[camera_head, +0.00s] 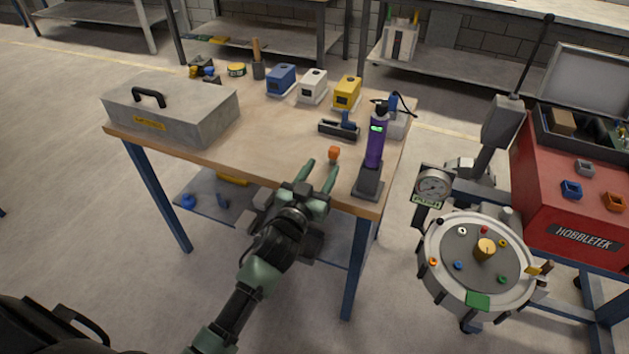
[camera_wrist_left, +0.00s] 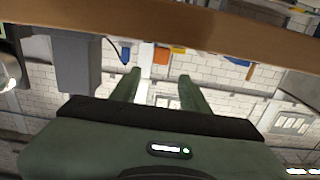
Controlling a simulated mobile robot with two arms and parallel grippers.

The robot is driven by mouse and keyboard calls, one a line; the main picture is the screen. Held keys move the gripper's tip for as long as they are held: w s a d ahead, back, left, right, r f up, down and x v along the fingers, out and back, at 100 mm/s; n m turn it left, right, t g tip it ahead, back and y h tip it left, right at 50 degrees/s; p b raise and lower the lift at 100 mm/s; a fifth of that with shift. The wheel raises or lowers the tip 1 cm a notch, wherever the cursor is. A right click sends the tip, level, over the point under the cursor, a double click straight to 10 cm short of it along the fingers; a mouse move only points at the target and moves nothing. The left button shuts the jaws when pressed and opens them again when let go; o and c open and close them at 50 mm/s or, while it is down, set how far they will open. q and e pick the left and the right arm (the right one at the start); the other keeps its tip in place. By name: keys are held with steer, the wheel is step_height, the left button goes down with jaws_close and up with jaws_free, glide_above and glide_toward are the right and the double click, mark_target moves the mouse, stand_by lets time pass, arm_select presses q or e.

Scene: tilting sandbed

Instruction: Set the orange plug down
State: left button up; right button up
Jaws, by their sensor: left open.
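The small orange plug (camera_head: 334,152) stands on the wooden workbench (camera_head: 270,137) near its front edge, left of the purple device. It also shows in the left wrist view (camera_wrist_left: 161,55), where the picture is upside down and the bench edge runs across the top. My left gripper (camera_head: 324,166) is open and empty at the bench's front edge. Its two green fingers point at the plug, which sits just beyond the fingertips, lined up with the gap between them (camera_wrist_left: 160,75). The plug looks apart from the fingers. My right gripper is in neither view.
The purple device on its dark stand (camera_head: 374,155) is close on the right. A black tool (camera_head: 340,129) lies behind the plug. Blue, white (camera_head: 312,87) and yellow boxes stand further back. A grey toolbox (camera_head: 172,110) is at left. A round drum (camera_head: 475,255) and red cart (camera_head: 565,190) stand right.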

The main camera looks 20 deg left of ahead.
arm_select(q)
steer(key=s, duration=0.4)
steer(key=shift+s+a, duration=0.1)
steer(key=shift+s, duration=0.1)
